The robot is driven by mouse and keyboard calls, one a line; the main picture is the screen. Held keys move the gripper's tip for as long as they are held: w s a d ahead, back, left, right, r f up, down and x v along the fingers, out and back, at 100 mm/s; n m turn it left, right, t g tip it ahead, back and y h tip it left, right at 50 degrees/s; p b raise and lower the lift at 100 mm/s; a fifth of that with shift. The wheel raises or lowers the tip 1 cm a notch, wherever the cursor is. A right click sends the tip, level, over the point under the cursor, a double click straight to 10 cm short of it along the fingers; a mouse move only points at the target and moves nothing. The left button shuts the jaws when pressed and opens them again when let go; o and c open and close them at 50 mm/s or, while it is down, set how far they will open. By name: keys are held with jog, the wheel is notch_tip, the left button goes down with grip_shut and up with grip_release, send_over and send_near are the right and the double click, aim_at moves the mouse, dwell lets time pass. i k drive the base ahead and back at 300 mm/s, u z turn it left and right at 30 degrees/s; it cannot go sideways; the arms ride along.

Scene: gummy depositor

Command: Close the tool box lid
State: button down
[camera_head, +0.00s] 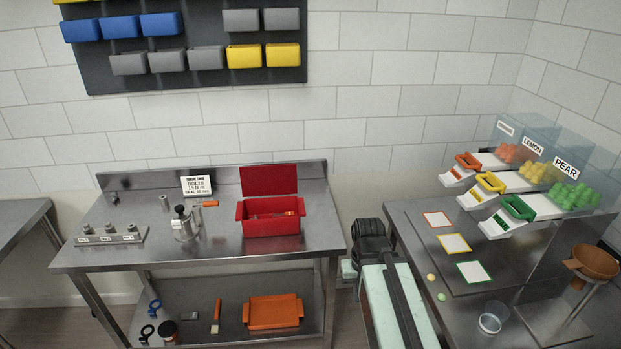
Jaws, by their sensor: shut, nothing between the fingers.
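The red tool box (271,227) stands on the right part of the left steel table, near its back edge. Its red lid (269,179) stands raised upright at the back of the box, so the box is open. Some small tools, one with an orange part, lie inside; their details are too small to tell. Part of my own arm (371,240), dark and pale green, shows at the bottom centre, right of the table and apart from the tool box. I cannot make out my gripper's fingers in this view.
The left steel table (130,262) also bears a bolt rack (111,236), a metal fixture (184,224) and a sign (196,186). An orange tray (273,311) lies on its lower shelf. The depositor table (419,221) stands at the right. Table space before the box is clear.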

aim_at(273, 180)
jog(key=u, duration=0.45)
jog(key=k, duration=0.2)
jog(key=u, duration=0.25)
jog(key=i, duration=1.45)
jog(key=u, duration=0.9)
jog(key=i, duration=0.35)
jog(key=u, duration=0.35)
